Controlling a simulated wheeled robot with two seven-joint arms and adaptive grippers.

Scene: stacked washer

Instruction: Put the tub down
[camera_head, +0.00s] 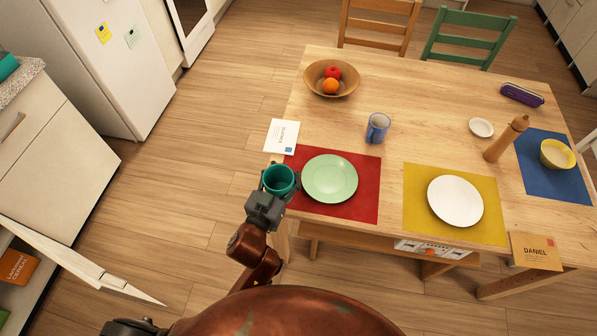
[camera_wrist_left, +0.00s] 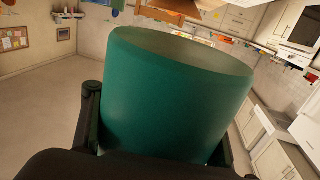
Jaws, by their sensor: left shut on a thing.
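A teal green tub (camera_head: 279,181) is held upright in my left gripper (camera_head: 276,188), which is shut on it. In the head view the tub appears at the left edge of the wooden table (camera_head: 440,110), beside the red placemat (camera_head: 350,208). Its height above the tabletop cannot be told. The left wrist view shows the tub (camera_wrist_left: 175,95) large between the fingers, its rim up. My right gripper is not clearly in view; only a dark part of mine shows at the bottom left.
A green plate (camera_head: 330,178) lies on the red mat. A white card (camera_head: 281,136), a blue mug (camera_head: 377,128) and a fruit bowl (camera_head: 318,84) are nearby. A white plate (camera_head: 455,201) is on the yellow mat (camera_head: 415,220). Bare tabletop shows between the bowl and the mats.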

